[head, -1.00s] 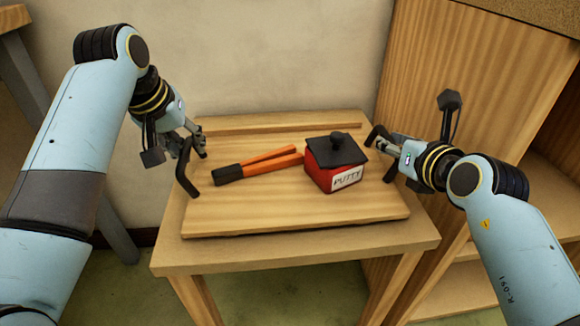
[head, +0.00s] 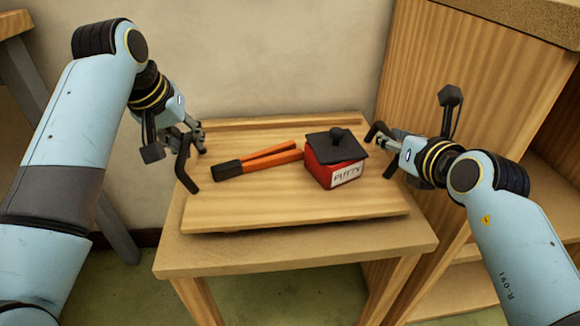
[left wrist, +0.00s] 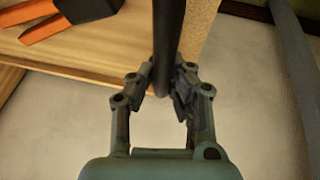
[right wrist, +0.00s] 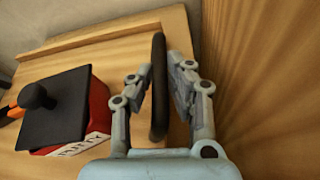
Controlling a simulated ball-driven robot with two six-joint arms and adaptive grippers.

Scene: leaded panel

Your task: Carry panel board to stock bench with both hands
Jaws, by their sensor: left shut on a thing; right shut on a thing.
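The wooden panel board (head: 290,207) carries orange-handled pliers (head: 262,160) and a red putty box with a black lid (head: 335,160). It has a black handle at each side. In the head view the board appears slightly raised above the small wooden table (head: 300,250). My left gripper (head: 196,140) is shut on the board's left handle (head: 186,170); the left wrist view shows the dark bar (left wrist: 168,45) between the fingers. My right gripper (head: 385,142) is shut on the right handle (head: 376,130), also seen between the fingers in the right wrist view (right wrist: 159,85).
A tall wooden cabinet (head: 470,90) with open shelves stands close on the right, near my right arm. A wall (head: 270,60) is behind the table. Part of another wooden bench (head: 15,22) shows at the far left. Green floor lies in front.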

